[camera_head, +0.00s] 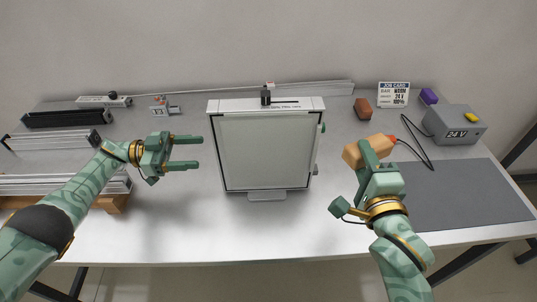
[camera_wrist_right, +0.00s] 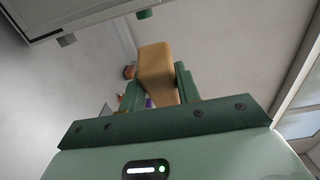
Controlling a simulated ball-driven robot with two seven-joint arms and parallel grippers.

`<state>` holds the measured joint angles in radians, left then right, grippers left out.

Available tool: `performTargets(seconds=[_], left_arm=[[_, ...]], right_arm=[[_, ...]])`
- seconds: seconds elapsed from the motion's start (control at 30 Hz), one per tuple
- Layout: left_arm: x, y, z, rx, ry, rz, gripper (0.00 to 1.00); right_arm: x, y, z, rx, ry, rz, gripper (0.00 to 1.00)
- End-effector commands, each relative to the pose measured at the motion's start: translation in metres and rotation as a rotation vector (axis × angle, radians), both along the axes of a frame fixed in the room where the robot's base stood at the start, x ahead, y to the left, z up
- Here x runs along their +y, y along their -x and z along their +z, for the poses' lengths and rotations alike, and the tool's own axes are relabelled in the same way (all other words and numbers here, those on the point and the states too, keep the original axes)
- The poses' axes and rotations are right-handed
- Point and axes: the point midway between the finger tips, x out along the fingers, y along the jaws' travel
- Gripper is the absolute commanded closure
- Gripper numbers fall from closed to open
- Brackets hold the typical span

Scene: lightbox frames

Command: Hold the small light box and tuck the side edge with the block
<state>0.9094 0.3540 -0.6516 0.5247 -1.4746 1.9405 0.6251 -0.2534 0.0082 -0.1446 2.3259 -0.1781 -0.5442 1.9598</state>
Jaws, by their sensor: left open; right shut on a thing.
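The small light box (camera_head: 266,152) is a white panel in a thin dark frame. It stands at the middle of the table with a grey tab at its bottom edge and green pieces on its right side. My left gripper (camera_head: 188,152) is open and empty, left of the box and apart from it. My right gripper (camera_head: 372,160) is shut on the tan block (camera_head: 353,155), right of the box and apart from it. In the right wrist view the block (camera_wrist_right: 155,70) sticks out between the fingers, and the box's edge (camera_wrist_right: 75,18) shows at upper left.
Dark and pale rails (camera_head: 66,118) lie at the left. A small grey device (camera_head: 160,106) stands behind my left gripper. A red-brown block (camera_head: 363,108), a job card (camera_head: 393,95), a purple block (camera_head: 429,96) and a 24 V supply (camera_head: 455,126) stand at the right. A grey mat (camera_head: 460,195) lies at right.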

Motion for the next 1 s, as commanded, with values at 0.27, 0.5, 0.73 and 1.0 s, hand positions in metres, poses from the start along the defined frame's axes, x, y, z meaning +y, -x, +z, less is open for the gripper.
performTargets(seconds=[0.27,0.5,0.73,1.0], left_arm=[[-0.032,0.001,0.0,-0.002,0.003,-0.001,0.35],[-0.067,0.0,0.0,-0.002,0.002,0.0,0.35],[-0.097,0.0,0.001,-0.003,0.001,0.002,0.35],[-0.114,0.0,0.0,-0.003,0.0,0.003,0.35]], right_arm=[[0.0,0.0,0.0,-0.001,0.0,0.0,0.86],[0.0,0.0,0.0,-0.001,0.0,0.0,0.86],[0.0,0.0,0.0,-0.001,0.0,0.0,0.86],[0.0,0.0,0.0,-0.001,0.0,0.0,0.86]])
